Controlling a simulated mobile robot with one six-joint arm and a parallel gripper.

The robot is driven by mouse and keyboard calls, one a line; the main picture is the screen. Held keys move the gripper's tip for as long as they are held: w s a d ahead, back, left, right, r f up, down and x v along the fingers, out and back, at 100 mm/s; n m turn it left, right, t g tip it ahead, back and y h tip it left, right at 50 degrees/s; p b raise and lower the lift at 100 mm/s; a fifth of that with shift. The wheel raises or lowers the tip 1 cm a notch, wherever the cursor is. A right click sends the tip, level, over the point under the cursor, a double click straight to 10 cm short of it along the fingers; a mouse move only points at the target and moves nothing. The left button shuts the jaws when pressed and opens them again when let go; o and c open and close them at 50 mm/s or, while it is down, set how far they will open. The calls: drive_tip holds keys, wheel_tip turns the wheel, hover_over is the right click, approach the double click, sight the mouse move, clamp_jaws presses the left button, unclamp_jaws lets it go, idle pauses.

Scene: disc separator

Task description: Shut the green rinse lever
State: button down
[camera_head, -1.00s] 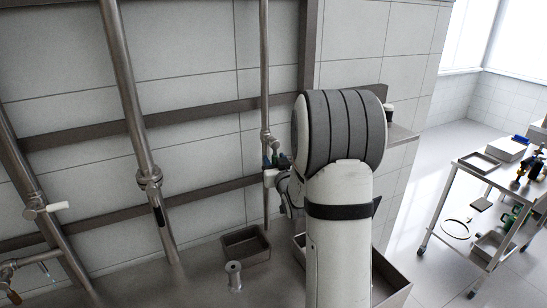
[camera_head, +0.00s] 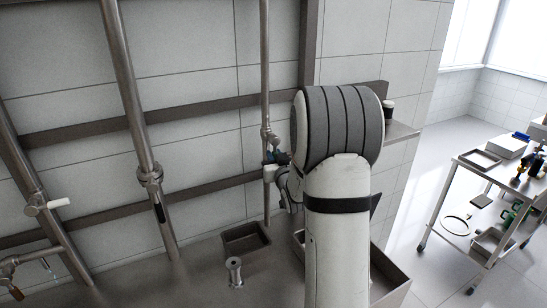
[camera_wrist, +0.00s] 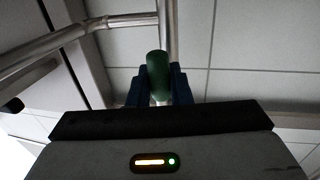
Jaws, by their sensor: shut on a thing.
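The green rinse lever (camera_wrist: 157,62) shows in the wrist view as a rounded green grip in front of a vertical metal pipe. My gripper (camera_wrist: 158,88) has its two blue fingers on either side of the grip, shut on it. In the head view my gripper (camera_head: 277,159) is small, beside the thin vertical pipe (camera_head: 265,100) just below its fitting. My arm covers much of that area, and the lever cannot be made out there. How far the lever is turned cannot be told.
Two thicker pipes (camera_head: 130,85) stand to the left, one with a white handle (camera_head: 60,203). A small tray (camera_head: 245,238) and a metal spool (camera_head: 235,270) sit below. A trolley (camera_head: 480,175) stands at right.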

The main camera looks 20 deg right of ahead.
drive_tip(key=shift+a, duration=0.15)
drive_tip(key=d+n+b, duration=0.1)
drive_tip(key=b, duration=0.3)
drive_tip(key=shift+f, duration=0.4)
drive_tip(key=shift+d+r+n+t+y+b, duration=0.2)
drive_tip(key=shift+d+r+n+b, duration=0.25)
drive_tip(key=shift+n+b, duration=1.55)
drive_tip(key=shift+d+r+n+t+y+b, duration=0.1)
drive_tip(key=shift+d+r+n+t+b, duration=0.45)
drive_tip(key=shift+b, duration=2.6)
drive_tip(key=shift+d+r+n+t+y+b, duration=0.15)
drive_tip(key=shift+d+n+b, duration=0.35)
drive_tip(key=shift+n+b, duration=1.65)
drive_tip(key=shift+m+b, duration=0.4)
drive_tip(key=c, duration=1.4)
unclamp_jaws()
drive_tip(key=shift+w, duration=0.1)
